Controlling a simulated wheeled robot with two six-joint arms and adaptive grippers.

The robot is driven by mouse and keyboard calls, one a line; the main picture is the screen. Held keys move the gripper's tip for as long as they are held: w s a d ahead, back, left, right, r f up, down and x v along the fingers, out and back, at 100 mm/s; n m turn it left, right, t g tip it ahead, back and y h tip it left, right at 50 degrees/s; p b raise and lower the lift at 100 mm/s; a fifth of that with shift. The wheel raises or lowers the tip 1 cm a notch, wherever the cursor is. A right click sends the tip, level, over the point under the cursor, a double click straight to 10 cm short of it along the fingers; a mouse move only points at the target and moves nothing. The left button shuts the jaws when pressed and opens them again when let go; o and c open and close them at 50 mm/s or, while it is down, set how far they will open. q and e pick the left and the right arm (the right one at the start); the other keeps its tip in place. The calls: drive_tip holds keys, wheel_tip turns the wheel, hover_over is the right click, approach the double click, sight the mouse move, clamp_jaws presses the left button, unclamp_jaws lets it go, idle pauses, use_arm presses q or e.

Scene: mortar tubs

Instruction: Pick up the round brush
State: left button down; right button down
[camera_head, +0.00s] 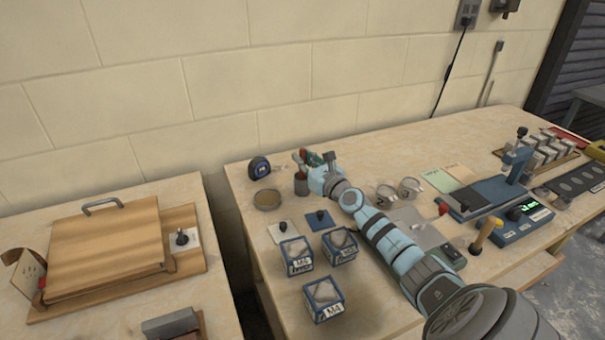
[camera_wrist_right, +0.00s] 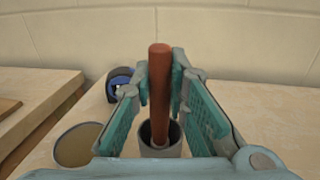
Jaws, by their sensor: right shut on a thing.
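The round brush shows in the right wrist view as a reddish-brown handle (camera_wrist_right: 160,85) standing upright in a grey cup (camera_wrist_right: 148,150). Its bristle end is not visible. My right gripper (camera_wrist_right: 162,78) is shut on the handle, with one teal finger on each side of it. In the head view my right gripper (camera_head: 312,168) is at the dark cup (camera_head: 301,189) near the back wall, and it hides much of the brush. My left gripper is not in view.
A tape measure (camera_head: 259,167) and a round dish (camera_head: 267,200) are left of the cup. Three labelled cubes (camera_head: 297,257) stand in front. Two metal cups (camera_head: 387,193) and a blue device (camera_head: 482,197) are to the right. A wooden box (camera_head: 105,245) sits on the left table.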

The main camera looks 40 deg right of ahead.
wheel_tip(320, 180, up, 9)
drive_tip(key=p, duration=0.9)
drive_tip(key=shift+a+r, duration=0.1)
drive_tip(key=shift+a, duration=0.05)
drive_tip(key=w+a+f+m+b, duration=0.2)
drive_tip(key=a+f+m+b, duration=0.2)
drive_tip(key=a+f+b, duration=0.1)
wheel_tip(320, 180, down, 3)
drive_tip(key=shift+w+a+r+t, duration=0.15)
drive_tip(key=shift+a+t, duration=0.15)
drive_tip(key=shift+a, duration=0.6)
drive_tip(key=shift+f+b, duration=0.55)
drive_tip(key=shift+b, duration=0.3)
